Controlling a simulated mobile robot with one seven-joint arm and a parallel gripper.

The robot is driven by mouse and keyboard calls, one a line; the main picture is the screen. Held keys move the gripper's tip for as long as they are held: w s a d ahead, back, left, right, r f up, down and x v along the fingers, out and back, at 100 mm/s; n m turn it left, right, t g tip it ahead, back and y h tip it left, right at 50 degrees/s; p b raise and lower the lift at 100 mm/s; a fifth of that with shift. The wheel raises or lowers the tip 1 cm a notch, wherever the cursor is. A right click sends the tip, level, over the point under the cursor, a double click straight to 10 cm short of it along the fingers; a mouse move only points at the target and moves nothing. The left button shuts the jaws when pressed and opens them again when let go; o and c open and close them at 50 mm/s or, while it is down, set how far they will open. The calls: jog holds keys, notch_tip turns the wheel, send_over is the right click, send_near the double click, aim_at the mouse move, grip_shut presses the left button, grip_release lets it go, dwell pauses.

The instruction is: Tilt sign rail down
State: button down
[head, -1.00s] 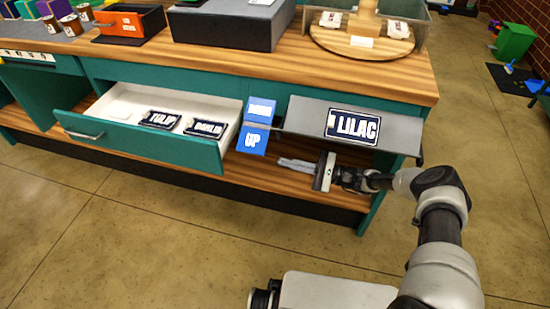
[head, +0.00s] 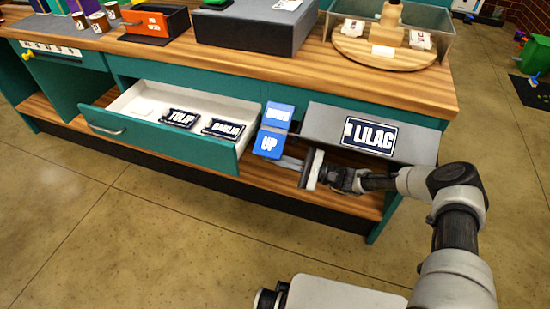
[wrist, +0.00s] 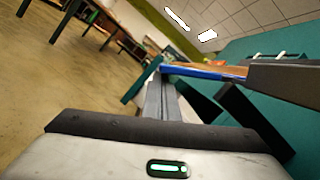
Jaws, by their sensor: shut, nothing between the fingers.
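The sign rail (head: 320,121) is a grey sloping panel on the right of the counter front, bearing a dark LILAC sign (head: 369,137). Left of it is a blue two-part rocker, with the DOWN half (head: 277,115) above and the UP half (head: 268,145) below. My gripper (head: 286,162) is shut and empty, pointing left just below the rail, with its tips close to the lower right edge of the UP half. I cannot tell whether they touch. In the wrist view, the shut fingers (wrist: 160,98) reach toward a blue edge (wrist: 200,73).
An open white-lined drawer (head: 165,138) with TULIP and DAHLIA signs juts out left of the rocker. A wooden shelf (head: 355,190) runs under the rail. A wooden counter top (head: 300,75) holds a grey box and a round board. Floor in front is clear.

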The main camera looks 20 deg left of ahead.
jog(key=shift+s+r+m, duration=0.25)
jog(key=shift+s+m, duration=0.05)
jog(key=shift+m, duration=0.3)
dwell(0.3)
jog(key=shift+s+r+m+t+p, duration=0.35)
jog(key=shift+r+m+p, duration=0.15)
jog(key=shift+m, duration=0.4)
jog(key=shift+s+r+m+t+p, duration=0.35)
jog(key=shift+r+m+p, duration=0.1)
jog(key=shift+m, duration=0.45)
jog(key=shift+s+a+r+m+t+p, duration=0.15)
jog(key=shift+r+m+t+p, duration=0.15)
jog(key=shift+m, duration=0.35)
jog(key=shift+s+d+r+m+t+p, duration=0.15)
jog(key=shift+r+m+p, duration=0.1)
jog(key=shift+m, duration=0.35)
jog(key=shift+s+a+r+m+t+p, duration=0.1)
jog(key=shift+r+m+t+p, duration=0.2)
jog(key=shift+m, duration=0.35)
jog(key=shift+r, duration=0.2)
jog(key=b, duration=0.3)
send_near(270, 155)
notch_tip(270, 155, down, 3)
jog(key=s, duration=0.1)
jog(key=shift+s+d, duration=0.15)
jog(key=shift+d, duration=0.15)
jog(key=shift+s, duration=0.1)
